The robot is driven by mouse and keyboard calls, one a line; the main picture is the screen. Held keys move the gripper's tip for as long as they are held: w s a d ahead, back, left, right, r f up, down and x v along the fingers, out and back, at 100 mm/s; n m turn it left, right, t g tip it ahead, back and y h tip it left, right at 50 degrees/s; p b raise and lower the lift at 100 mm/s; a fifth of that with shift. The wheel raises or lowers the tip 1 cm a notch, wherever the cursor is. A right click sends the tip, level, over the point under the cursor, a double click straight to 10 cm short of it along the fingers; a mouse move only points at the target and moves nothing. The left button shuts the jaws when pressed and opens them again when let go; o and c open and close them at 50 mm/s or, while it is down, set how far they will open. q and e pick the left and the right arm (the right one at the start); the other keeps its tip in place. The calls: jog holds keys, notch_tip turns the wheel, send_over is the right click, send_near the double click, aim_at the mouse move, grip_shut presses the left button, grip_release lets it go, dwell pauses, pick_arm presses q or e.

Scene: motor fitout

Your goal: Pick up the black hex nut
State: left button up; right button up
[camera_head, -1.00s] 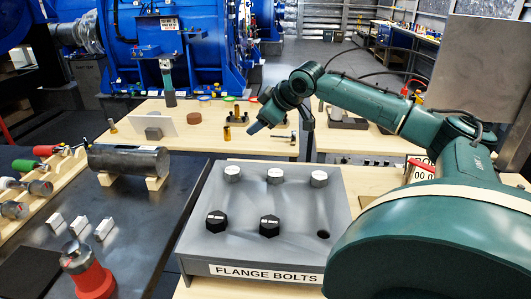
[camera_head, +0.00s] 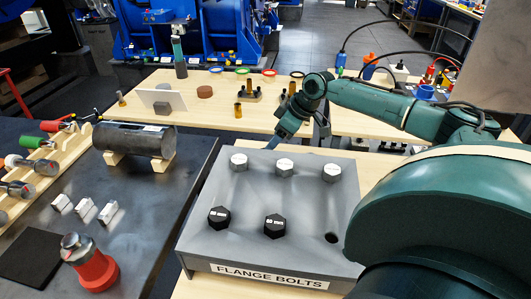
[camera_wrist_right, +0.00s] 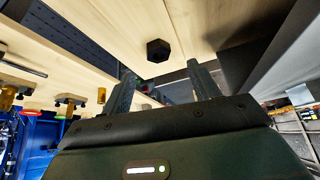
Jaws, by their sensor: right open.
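A black hex nut (camera_wrist_right: 158,50) lies on a light wooden table top in the right wrist view, ahead of my right gripper (camera_wrist_right: 162,78). The two fingers are apart, with the nut beyond their tips and nothing held. In the head view my right gripper (camera_head: 273,143) points down behind the far edge of the grey flange bolts box, partly hidden by the wrist. I cannot make out the nut in the head view. My left gripper is out of view.
The grey box (camera_head: 235,258) holds black hex heads (camera_head: 219,217) in front and silver ones (camera_head: 285,166) behind. A dark cylinder (camera_head: 135,140) rests on wooden blocks at left. The back wooden table (camera_head: 215,110) carries small fittings and a white plate (camera_head: 162,101).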

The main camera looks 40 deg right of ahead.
jog(key=shift+p+x, duration=0.3)
jog(key=shift+x, duration=2.45)
jog(key=shift+s+d+f, duration=0.1)
jog(key=shift+d, duration=0.05)
jog(key=shift+c, duration=0.3)
jog(key=c, duration=1)
